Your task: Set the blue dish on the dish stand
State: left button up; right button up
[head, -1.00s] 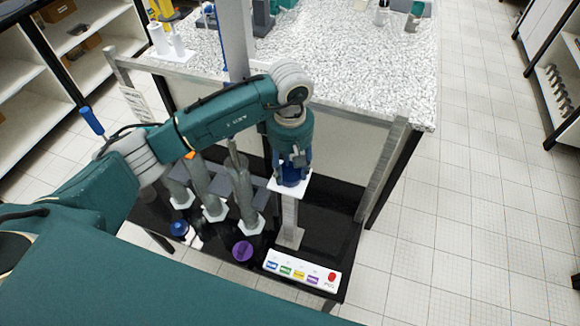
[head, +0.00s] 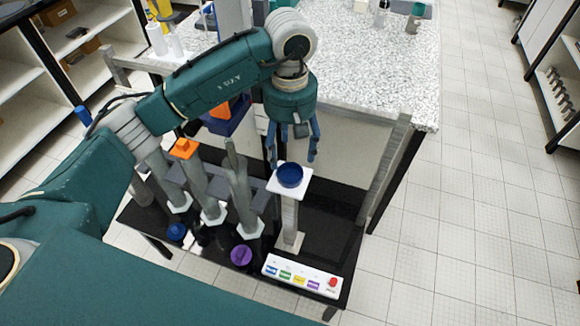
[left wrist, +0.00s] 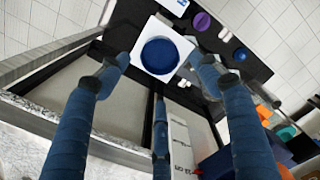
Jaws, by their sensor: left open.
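The blue dish (head: 290,175) sits on the white square top of the dish stand (head: 286,213), a grey post rising from the black table. My left gripper (head: 293,155) is open just above and behind the dish, its blue fingers spread and empty. The left wrist view shows the dish (left wrist: 159,55) lying flat within the white plate of the stand (left wrist: 144,57), beyond the spread fingertips of my left gripper (left wrist: 160,85). The fingers are apart from the dish. My right gripper is not in view.
A button panel (head: 302,276) lies at the black table's front edge. A purple dish (head: 241,255) and a blue round piece (head: 176,232) are to its left. Several grey posts stand left of the stand, one with an orange top (head: 184,148). A speckled counter (head: 360,62) is behind.

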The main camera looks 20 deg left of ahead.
pick_arm(q)
jog(key=shift+r+b, duration=0.35)
jog(key=shift+r, duration=1.9)
